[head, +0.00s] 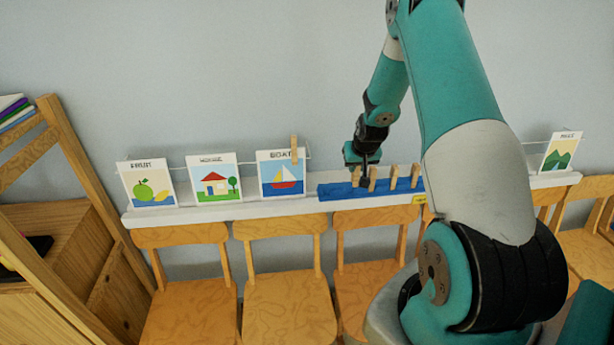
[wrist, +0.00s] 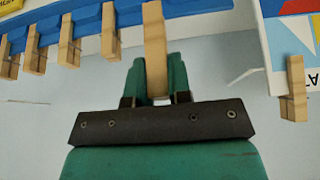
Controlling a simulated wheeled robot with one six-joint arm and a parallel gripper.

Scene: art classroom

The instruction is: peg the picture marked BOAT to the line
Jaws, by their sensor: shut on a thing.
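The BOAT picture (head: 281,181), a sailboat card, stands on the white ledge, third from the left. A wooden peg (head: 294,148) sits at its top right corner; the card and that peg (wrist: 293,92) also show at the right of the wrist view. The thin line (head: 309,153) runs behind the cards near their tops. My gripper (head: 363,180) is right of the BOAT picture, at the blue peg rack (head: 336,191). In the wrist view my gripper (wrist: 155,85) is shut on another wooden peg (wrist: 155,45). I cannot tell whether this peg is clear of the rack.
Several other pegs (head: 394,177) stand in the rack, right of my gripper. FRUIT (head: 148,184) and HOUSE (head: 214,180) cards stand left of BOAT, and a hills card (head: 561,152) far right. Wooden chairs (head: 288,310) line the ledge's front. A wooden shelf (head: 80,160) stands left.

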